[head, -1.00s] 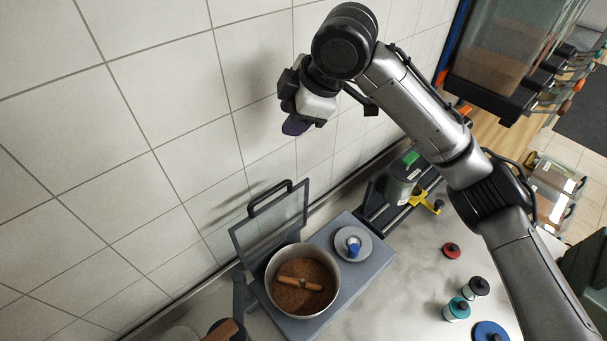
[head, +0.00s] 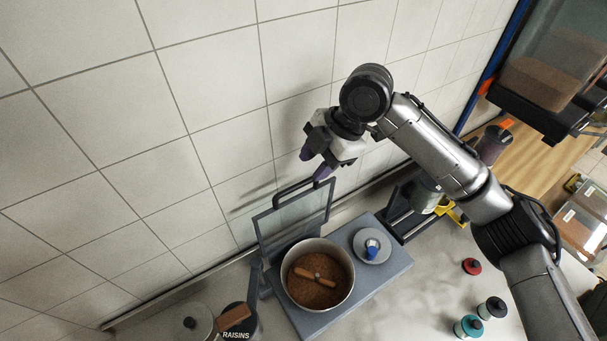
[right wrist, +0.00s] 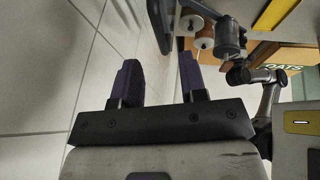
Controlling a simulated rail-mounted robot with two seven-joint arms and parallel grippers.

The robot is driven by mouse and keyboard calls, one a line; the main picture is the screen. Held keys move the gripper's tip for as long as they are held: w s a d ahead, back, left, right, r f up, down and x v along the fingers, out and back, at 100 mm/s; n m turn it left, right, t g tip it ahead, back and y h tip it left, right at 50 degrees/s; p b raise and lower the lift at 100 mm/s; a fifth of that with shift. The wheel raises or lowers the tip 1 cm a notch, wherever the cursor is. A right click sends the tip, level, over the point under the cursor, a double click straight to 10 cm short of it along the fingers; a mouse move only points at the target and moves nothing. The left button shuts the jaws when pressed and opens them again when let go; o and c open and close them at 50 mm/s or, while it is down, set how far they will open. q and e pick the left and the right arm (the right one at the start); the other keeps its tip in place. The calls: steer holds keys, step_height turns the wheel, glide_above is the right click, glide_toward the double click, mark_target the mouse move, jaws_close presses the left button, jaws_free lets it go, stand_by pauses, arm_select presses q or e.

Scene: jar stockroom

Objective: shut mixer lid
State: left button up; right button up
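The mixer's clear lid (head: 296,226) with a dark frame and dark handle stands upright, open, at the wall side of the mixing bowl. The metal bowl (head: 348,290) sits on the grey mixer base (head: 392,270) and holds brown contents and a wooden-coloured paddle. A blue-topped knob (head: 372,250) is on the base to the bowl's right. My right gripper (head: 315,164) is just above the lid handle, not visibly touching it. In the right wrist view its two purple fingers (right wrist: 160,85) are apart with nothing between them. My left gripper is not in view.
A raisins jar (head: 240,322) and a metal-lidded pot (head: 188,324) stand left of the mixer. Red (head: 472,266), black-lidded (head: 492,308) and teal (head: 467,327) items are on the counter at right. The tiled wall is close behind the lid.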

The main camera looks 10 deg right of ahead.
mark_target(300, 184)
steer(key=shift+p+x, duration=0.55)
steer(key=shift+x, duration=2.35)
steer(key=shift+c, duration=0.5)
jaws_close()
